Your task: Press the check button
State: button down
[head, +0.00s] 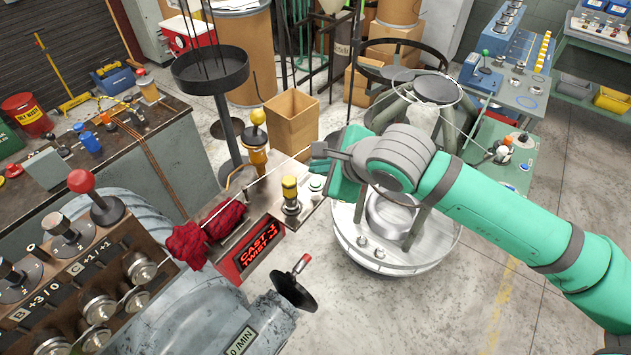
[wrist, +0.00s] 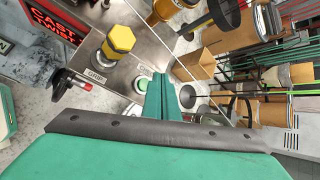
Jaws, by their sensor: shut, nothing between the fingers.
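A small green button (head: 316,184) in a pale ring sits on the grey metal plate, right of the yellow knob. In the wrist view the green button (wrist: 143,83) shows just left of my fingertips, partly covered by them. A label beside it is too small and hidden to read, so I cannot confirm it says check. My gripper (head: 343,188) is shut and empty, over the plate's right end beside the button. It also shows in the wrist view (wrist: 164,88), with the fingers together. I cannot tell whether the fingertips touch the plate.
The yellow knob (head: 290,188) with a GRIP label stands left of the button. A red-lit display (head: 256,245), a red cloth (head: 205,228) and a black handwheel (head: 292,292) lie further left. A round metal stand (head: 385,262) is below and right. Open floor is at the lower right.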

jog(key=shift+r, duration=1.75)
